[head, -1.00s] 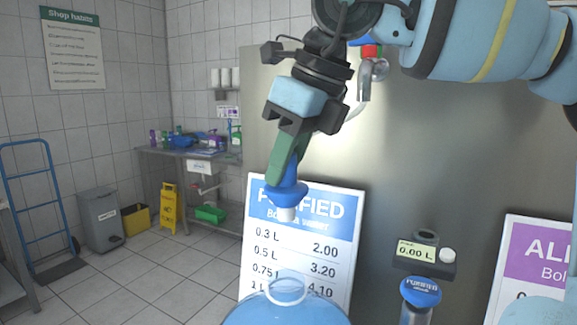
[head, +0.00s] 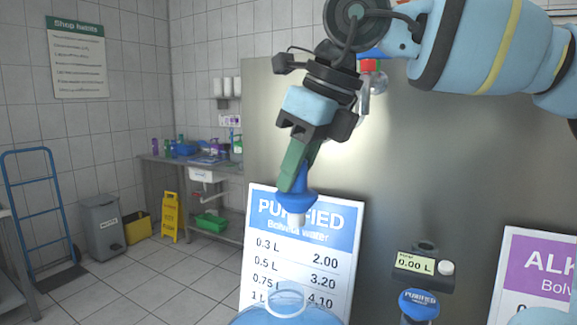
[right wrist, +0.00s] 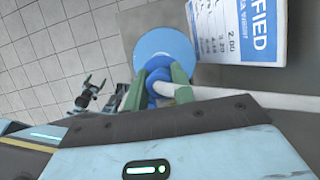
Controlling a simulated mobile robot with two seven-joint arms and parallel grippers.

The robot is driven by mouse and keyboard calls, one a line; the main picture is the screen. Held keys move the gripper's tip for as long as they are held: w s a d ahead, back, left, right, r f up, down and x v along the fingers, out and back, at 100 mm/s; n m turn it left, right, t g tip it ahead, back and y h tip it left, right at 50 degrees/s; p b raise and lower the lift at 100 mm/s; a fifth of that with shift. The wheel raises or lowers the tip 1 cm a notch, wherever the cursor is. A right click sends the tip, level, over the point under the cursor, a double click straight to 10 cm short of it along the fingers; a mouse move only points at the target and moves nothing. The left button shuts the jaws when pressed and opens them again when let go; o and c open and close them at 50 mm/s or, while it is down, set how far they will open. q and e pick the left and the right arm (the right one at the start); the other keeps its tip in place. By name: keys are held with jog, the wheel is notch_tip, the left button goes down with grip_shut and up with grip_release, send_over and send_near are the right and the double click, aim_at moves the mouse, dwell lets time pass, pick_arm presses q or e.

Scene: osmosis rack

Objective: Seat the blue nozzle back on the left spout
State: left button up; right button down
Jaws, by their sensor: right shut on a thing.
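My right gripper (head: 292,180) is shut on the blue nozzle (head: 296,201), which has a blue flared collar and a white lower end. It holds the nozzle in the air in front of the white and blue price sign. In the right wrist view the green fingers (right wrist: 160,82) close on the blue nozzle (right wrist: 156,92). A metal spout (head: 364,98) with a red part on top is on the steel panel, right of and above the nozzle; its upper part is partly hidden by my right arm. Dark mechanical parts in the right wrist view may be my left gripper (right wrist: 88,95).
A clear blue bottle (head: 286,315) stands below the nozzle. The PURIFIED price sign (head: 330,250) leans behind it. A 0.00 L display (head: 413,264) and blue PURIFIED button (head: 419,297) are at right, beside a purple sign (head: 545,265). Open floor lies left.

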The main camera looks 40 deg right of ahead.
pick_arm(q)
jog(key=w+r+t+p, duration=0.1)
jog(key=w+r+p, duration=0.2)
jog(key=r, duration=0.3)
jog(key=shift+w+t, duration=0.3)
jog(key=shift+w, duration=0.5)
pick_arm(e)
jog(key=s+d, duration=0.5)
jog(key=d, duration=0.6)
jog(key=shift+d, duration=0.4)
jog(key=shift+s+d, duration=0.95)
jog(key=shift+d, duration=1.25)
jog(key=shift+s+d, duration=0.9)
jog(key=shift+d, duration=1.3)
jog(key=shift+s+d, duration=0.95)
jog(key=shift+d, duration=1.25)
jog(key=shift+f, duration=0.2)
jog(key=shift+f, duration=3.85)
jog(key=shift+f, duration=0.2)
